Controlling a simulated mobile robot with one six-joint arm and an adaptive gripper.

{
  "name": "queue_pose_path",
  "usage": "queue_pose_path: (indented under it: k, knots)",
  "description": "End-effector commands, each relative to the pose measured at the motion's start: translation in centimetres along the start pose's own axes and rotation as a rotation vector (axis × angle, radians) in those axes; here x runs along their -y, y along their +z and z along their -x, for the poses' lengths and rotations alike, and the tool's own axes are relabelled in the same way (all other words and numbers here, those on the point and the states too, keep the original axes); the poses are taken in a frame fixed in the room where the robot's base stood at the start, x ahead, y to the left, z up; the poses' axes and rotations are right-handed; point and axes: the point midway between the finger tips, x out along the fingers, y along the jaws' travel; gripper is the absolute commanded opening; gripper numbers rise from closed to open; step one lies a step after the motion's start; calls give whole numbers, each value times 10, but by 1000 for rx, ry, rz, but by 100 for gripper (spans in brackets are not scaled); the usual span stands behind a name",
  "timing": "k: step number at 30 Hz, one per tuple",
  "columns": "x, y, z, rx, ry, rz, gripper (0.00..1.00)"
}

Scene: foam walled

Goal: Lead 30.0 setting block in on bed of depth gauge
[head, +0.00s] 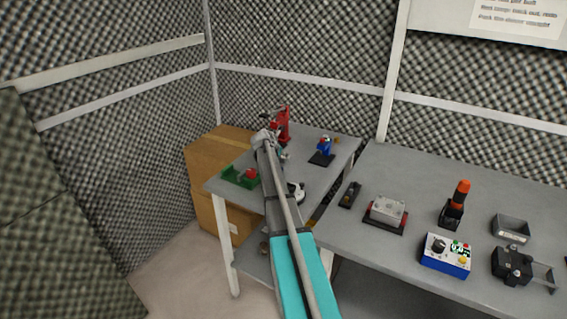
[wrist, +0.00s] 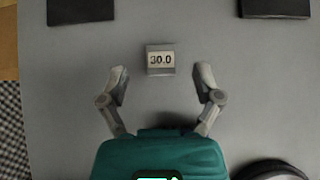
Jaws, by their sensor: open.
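The setting block (wrist: 160,60), a small grey block with a "30.0" label, lies on the grey table top in the wrist view. My gripper (wrist: 161,84) is open, with its two fingers apart on the near left and near right of the block; nothing is between them. I cannot make out the block in the head view, where my arm covers part of the left table (head: 318,178). On that table stand a red upright device (head: 284,124) and a blue device (head: 325,146) on a black base. I cannot tell which one is the depth gauge.
Dark plates show at the top left (wrist: 80,10) and top right (wrist: 275,7) of the wrist view, and a dark round rim (wrist: 270,170) at lower right. A green tray (head: 232,177) sits at the table's left. The right bench (head: 455,160) holds several devices.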

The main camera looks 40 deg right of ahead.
Motion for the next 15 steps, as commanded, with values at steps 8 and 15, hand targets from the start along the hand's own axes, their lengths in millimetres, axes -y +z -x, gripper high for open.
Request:
queue_pose_path:
  k: [8, 15]
  knots:
    - [-1, -3, -28, 0, 0, 1, 83]
    - [-1, -2, -34, 0, 1, 1, 83]
